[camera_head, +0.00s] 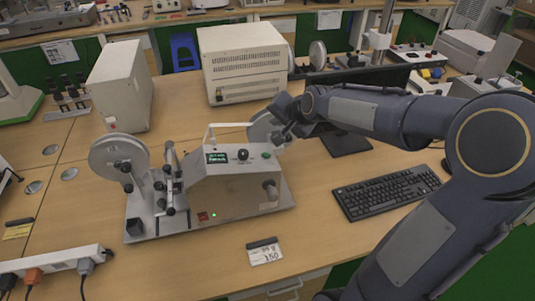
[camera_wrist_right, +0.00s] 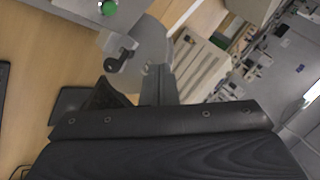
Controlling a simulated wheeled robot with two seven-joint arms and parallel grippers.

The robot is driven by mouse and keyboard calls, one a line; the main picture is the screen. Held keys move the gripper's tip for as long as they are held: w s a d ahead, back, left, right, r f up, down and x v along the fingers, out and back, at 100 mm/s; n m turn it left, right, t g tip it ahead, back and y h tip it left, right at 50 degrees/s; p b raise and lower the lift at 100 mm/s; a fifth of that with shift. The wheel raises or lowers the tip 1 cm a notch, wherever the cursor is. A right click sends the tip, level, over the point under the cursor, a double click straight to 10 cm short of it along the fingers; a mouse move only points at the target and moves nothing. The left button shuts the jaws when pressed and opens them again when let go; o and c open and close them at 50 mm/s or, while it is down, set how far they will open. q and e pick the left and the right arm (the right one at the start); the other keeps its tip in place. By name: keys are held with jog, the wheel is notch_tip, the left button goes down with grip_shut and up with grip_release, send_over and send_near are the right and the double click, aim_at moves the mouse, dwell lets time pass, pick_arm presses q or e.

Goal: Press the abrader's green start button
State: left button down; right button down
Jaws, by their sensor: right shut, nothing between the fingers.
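The abrader (camera_head: 215,185) is a grey metal machine with wheels at both ends, standing on the wooden table in the head view. Its sloped panel carries a lit display (camera_head: 217,157), a black knob (camera_head: 242,155) and the green start button (camera_head: 265,155) at the right end. In the right wrist view the green button (camera_wrist_right: 108,8) shows at the top edge. My right gripper (camera_head: 284,134) is shut and empty, just above and right of the button, in front of the right wheel (camera_head: 262,126). I cannot tell any contact; it looks apart from the button. My left gripper is not in view.
A black keyboard (camera_head: 385,191) lies right of the abrader, below my right arm. A white boxy instrument (camera_head: 243,62) stands behind, and a tall white box (camera_head: 120,86) behind left. A label card (camera_head: 265,252) and a power strip (camera_head: 50,261) lie in front.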

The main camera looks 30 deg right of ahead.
jog(key=b, duration=0.6)
send_near(262, 149)
jog(key=shift+x, duration=1.7)
jog(key=shift+w+r, duration=0.15)
jog(key=shift+r, duration=0.1)
jog(key=shift+f, duration=0.45)
